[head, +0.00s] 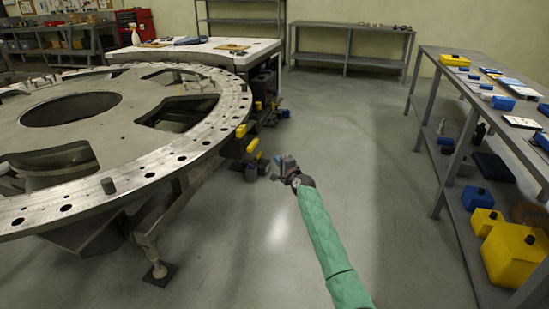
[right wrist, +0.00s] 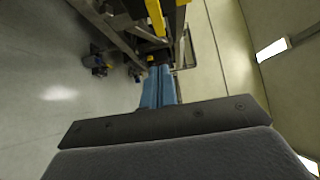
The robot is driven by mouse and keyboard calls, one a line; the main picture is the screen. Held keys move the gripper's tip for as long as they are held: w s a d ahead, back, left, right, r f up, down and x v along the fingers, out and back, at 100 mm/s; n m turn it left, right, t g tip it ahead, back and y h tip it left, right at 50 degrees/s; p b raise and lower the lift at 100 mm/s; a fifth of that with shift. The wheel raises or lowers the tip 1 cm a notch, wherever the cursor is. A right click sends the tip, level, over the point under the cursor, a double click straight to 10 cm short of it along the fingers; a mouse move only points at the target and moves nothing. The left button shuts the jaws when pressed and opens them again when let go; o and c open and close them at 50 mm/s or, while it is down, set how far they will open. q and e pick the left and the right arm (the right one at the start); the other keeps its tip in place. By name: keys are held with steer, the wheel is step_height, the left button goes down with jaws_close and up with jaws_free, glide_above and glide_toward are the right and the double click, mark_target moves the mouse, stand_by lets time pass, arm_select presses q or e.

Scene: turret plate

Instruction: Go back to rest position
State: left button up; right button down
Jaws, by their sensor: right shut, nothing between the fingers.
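My right gripper (head: 284,165) is at the end of the green-sleeved right arm, in the middle of the head view. It is held in the air over the open floor, to the right of the turret plate (head: 190,138). In the right wrist view its two blue fingers (right wrist: 159,88) lie side by side, shut with nothing between them. My left gripper is not in the head view.
A grey shelf table (head: 437,105) with blue and yellow boxes stands at the right. A white-topped workbench (head: 205,50) stands behind the plate, with yellow and black parts (head: 252,145) below its edge. The grey floor (head: 340,120) between them is clear.

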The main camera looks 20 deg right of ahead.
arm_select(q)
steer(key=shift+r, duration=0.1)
arm_select(e)
steer(key=shift+s+d, duration=0.1)
steer(key=shift+s, duration=0.3)
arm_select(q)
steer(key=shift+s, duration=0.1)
